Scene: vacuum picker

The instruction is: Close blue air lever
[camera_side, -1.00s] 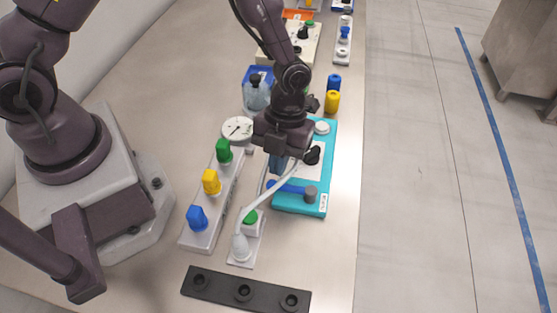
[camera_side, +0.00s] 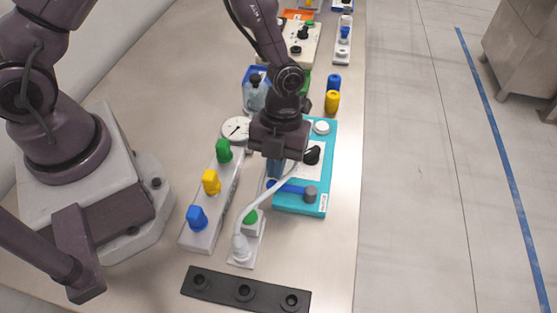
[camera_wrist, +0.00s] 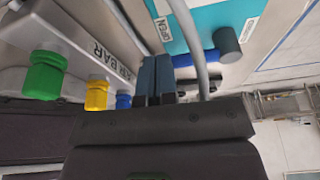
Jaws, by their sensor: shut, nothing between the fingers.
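A grey bar (camera_side: 217,205) labelled "AIR BAR" carries a green lever (camera_side: 223,151), a yellow lever (camera_side: 211,182) and a blue lever (camera_side: 197,217). In the wrist view the blue lever (camera_wrist: 123,101) is partly hidden behind the yellow lever (camera_wrist: 97,94). Another blue arm with a grey knob (camera_side: 310,194) lies across the teal board; it also shows in the wrist view (camera_wrist: 228,45). My gripper (camera_side: 273,168) points down between the bar and the teal board, its blue-grey fingers (camera_wrist: 155,78) shut and empty. It is apart from the blue lever on the bar.
A white hose (camera_side: 261,201) curves beside my gripper to a white cup (camera_side: 241,247). A gauge (camera_side: 237,129) stands behind the bar. A black holder (camera_side: 245,292) lies in front. The teal board (camera_side: 298,208) is to the right.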

